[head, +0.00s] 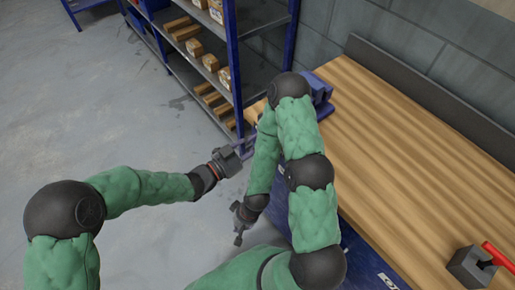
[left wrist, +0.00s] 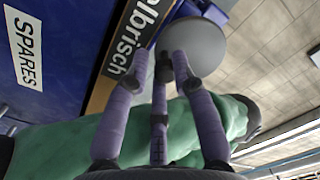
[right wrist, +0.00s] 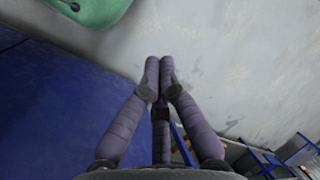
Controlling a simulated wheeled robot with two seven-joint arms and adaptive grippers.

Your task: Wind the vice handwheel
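The blue vice (head: 320,90) stands at the far left end of the wooden bench, partly hidden by my right arm. Its round grey handwheel (left wrist: 205,50) fills the upper middle of the left wrist view; my right arm hides it in the head view. My left gripper (head: 254,139) reaches toward it from the left. In the left wrist view its fingers (left wrist: 163,58) are around a small dark part in front of the wheel's rim, with tips apart; firm contact is unclear. My right gripper (head: 238,239) hangs low beside the bench, empty; its fingertips (right wrist: 160,65) meet.
The wooden bench top (head: 400,130) is mostly clear. A grey block with a red handle (head: 497,256) sits at its near right. A blue shelf rack (head: 236,70) with boxes stands beyond the left gripper. Grey floor (head: 110,110) is open to the left.

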